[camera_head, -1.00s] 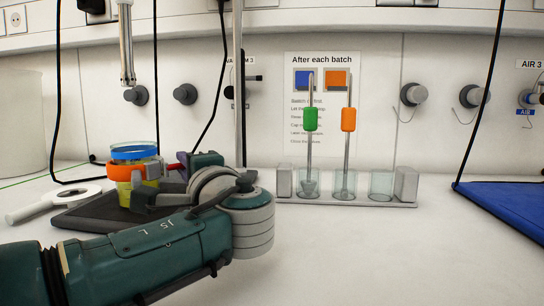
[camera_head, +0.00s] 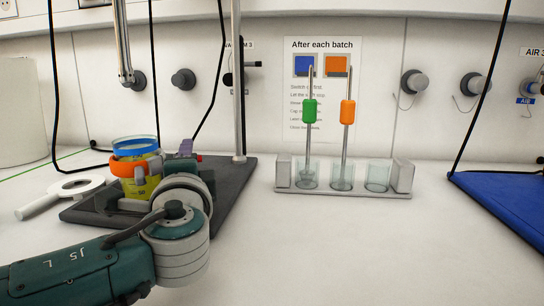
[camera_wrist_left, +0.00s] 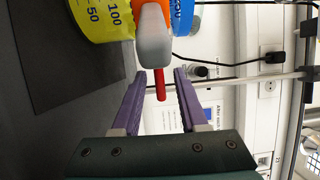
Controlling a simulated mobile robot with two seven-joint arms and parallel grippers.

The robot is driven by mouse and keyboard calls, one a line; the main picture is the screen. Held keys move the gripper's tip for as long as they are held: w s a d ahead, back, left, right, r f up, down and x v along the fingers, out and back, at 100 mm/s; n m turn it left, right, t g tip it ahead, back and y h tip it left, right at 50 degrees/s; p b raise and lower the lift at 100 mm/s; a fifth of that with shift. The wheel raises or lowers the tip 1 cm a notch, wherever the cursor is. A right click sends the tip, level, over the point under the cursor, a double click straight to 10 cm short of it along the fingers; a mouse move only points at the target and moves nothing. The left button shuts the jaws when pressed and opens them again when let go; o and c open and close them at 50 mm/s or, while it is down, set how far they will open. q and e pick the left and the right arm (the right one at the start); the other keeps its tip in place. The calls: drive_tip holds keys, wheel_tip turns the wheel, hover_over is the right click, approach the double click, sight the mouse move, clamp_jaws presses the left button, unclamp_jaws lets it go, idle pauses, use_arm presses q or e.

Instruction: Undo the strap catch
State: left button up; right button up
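In the left wrist view the strap's catch is a grey block (camera_wrist_left: 153,38) with a thin red lever (camera_wrist_left: 160,86) pointing toward my gripper. My left gripper (camera_wrist_left: 160,75) is open. Its two purple fingers lie one on each side of the lever, with gaps visible. In the head view the gripper (camera_head: 185,152) is right beside the beaker, and my wrist hides part of the catch. My right gripper is not in view.
The beaker stands on a dark base (camera_head: 232,190) with an upright metal rod (camera_head: 238,90). A magnifier (camera_head: 75,187) lies to its left. A rack (camera_head: 345,192) with glasses and green and orange handled rods stands to the right. The front counter is clear.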

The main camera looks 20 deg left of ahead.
use_arm(q)
drive_tip(key=v, duration=0.8)
drive_tip(key=shift+s+d+p, duration=0.2)
drive_tip(key=shift+p, duration=0.2)
drive_tip(key=shift+s+d, duration=0.35)
drive_tip(key=shift+s, duration=0.2)
